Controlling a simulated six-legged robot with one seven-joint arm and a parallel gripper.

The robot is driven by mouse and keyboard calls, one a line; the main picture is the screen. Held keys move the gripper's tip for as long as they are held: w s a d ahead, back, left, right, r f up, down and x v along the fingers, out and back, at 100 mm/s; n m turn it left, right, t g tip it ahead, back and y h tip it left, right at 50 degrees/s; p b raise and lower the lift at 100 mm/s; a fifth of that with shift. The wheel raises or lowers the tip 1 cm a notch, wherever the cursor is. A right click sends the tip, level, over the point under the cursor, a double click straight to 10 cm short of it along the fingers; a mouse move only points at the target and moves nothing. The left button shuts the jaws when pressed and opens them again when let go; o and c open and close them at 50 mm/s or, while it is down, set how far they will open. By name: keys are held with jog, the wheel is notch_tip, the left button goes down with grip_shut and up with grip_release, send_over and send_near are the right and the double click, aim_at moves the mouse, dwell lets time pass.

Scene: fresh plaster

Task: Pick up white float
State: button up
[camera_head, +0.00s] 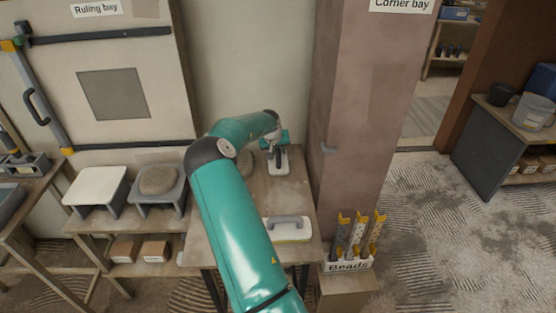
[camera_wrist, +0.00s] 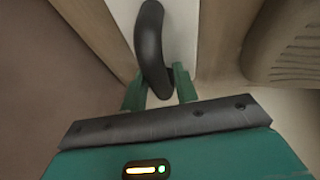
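A white float (camera_head: 279,167) with a dark handle (camera_head: 277,156) lies on the wooden bench at the foot of the wall, beside the pillar. In the wrist view its white plate (camera_wrist: 183,35) and curved dark handle (camera_wrist: 151,45) show ahead of my gripper. My gripper (camera_head: 274,143) is just above the float's far part. In the wrist view its two green fingers (camera_wrist: 160,88) stand apart, with the near end of the handle between them. Visible gaps lie beside the handle; contact cannot be told.
Another float (camera_head: 288,229) with a grey handle and pale yellowish sole lies nearer on the bench (camera_head: 290,197). A ribbed beige thing (camera_wrist: 299,45) lies right of the white float in the wrist view. The pillar (camera_head: 360,120) rises close on the right.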

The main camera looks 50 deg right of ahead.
grip_shut()
jog(key=shift+r, duration=0.4)
notch_tip(320, 180, up, 3)
jog(key=shift+f, duration=0.2)
jog(key=s+a+r, duration=0.2)
jog(key=a+r, duration=0.3)
jog(key=a, duration=0.1)
jog(key=s+a+r, duration=0.2)
jog(key=a+r, duration=0.2)
jog(key=a, duration=0.3)
jog(key=shift+s+r, duration=0.35)
jog(key=shift+s, duration=0.05)
jog(key=shift+a, duration=0.1)
